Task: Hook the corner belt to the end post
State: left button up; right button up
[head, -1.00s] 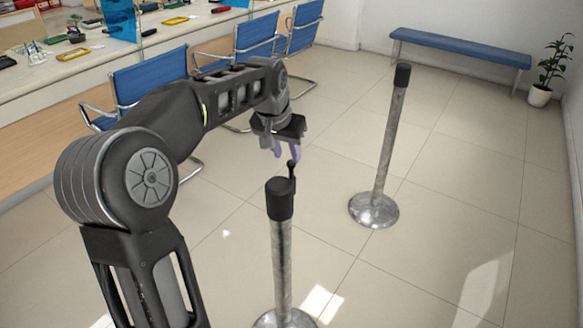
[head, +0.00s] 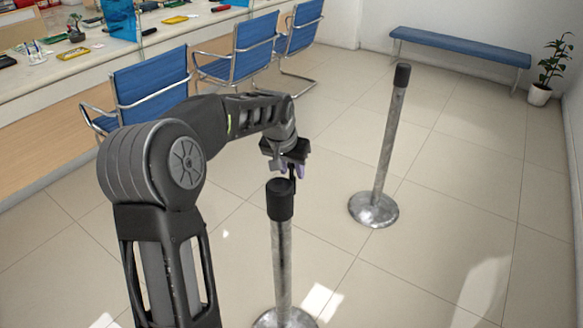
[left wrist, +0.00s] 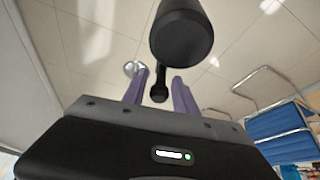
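A near grey post with a black cap (head: 280,200) stands upright in the middle of the head view. A small black stem with a rounded end (left wrist: 159,92) sticks out by the cap; it looks like the belt's end piece. No stretched belt shows. A second black-capped post (head: 388,145) stands farther back to the right. I cannot tell which is the end post. My left gripper (head: 291,171) is just behind the near cap. In the left wrist view its purple fingers (left wrist: 160,95) are apart, with the stem's end between them and narrow gaps showing. My right gripper is out of view.
Blue chairs (head: 150,87) stand along the teller counter (head: 60,82) on the left. A blue bench (head: 460,48) and a potted plant (head: 540,95) are at the back right. Tiled floor around the far post is clear.

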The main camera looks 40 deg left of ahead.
pick_arm(q)
jog(key=shift+f, duration=0.1)
grip_shut()
dwell(0.3)
dwell(1.1)
